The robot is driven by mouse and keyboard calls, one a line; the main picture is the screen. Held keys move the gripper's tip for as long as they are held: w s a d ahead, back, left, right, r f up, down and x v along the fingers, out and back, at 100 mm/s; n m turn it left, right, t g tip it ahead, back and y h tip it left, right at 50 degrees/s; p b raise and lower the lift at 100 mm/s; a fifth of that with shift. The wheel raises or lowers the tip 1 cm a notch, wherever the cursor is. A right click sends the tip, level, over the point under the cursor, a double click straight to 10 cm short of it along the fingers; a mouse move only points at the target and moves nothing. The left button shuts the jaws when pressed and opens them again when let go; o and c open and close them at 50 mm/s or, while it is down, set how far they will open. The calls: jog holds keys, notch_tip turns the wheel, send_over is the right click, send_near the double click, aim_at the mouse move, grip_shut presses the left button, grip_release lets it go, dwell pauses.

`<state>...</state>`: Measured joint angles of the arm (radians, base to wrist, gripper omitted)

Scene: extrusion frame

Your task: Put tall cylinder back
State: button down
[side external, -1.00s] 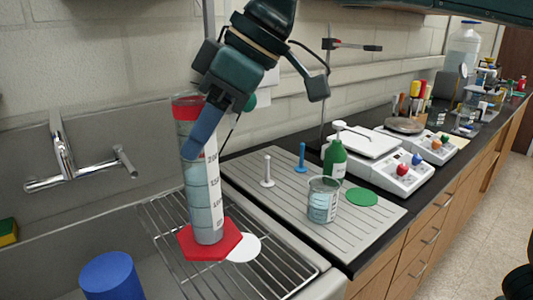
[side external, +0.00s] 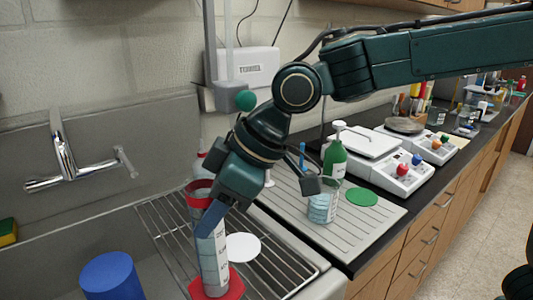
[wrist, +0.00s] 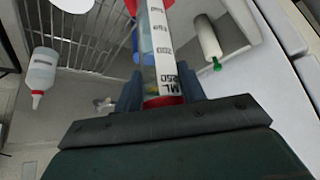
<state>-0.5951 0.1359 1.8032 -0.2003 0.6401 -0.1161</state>
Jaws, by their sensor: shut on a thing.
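The tall cylinder (side external: 215,258) is a clear graduated tube with a red rim (side external: 203,190) and a red base (side external: 216,285). It stands nearly upright over the sink's front side. My gripper (side external: 208,212) is shut on its upper part, just below the rim. In the wrist view the cylinder (wrist: 158,45) runs away between the fingers, with its red rim near the gripper (wrist: 161,92). A white disc (side external: 243,247) lies on the wire rack, right of and behind the cylinder. I cannot tell whether the base touches anything.
The wire rack (side external: 165,212) spans the sink. A blue cylinder (side external: 112,277) stands at lower left. On the drainboard (side external: 370,222) are a beaker (side external: 322,208), a green bottle (side external: 335,160) and a green disc (side external: 362,197). A wash bottle (wrist: 42,72) shows in the wrist view.

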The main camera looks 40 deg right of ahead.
aim_at(215, 232)
jog(key=shift+f, duration=0.1)
jog(key=shift+f, duration=2.1)
jog(key=c, duration=0.8)
grip_release()
jog(key=shift+c, duration=0.2)
jog(key=v, duration=1.2)
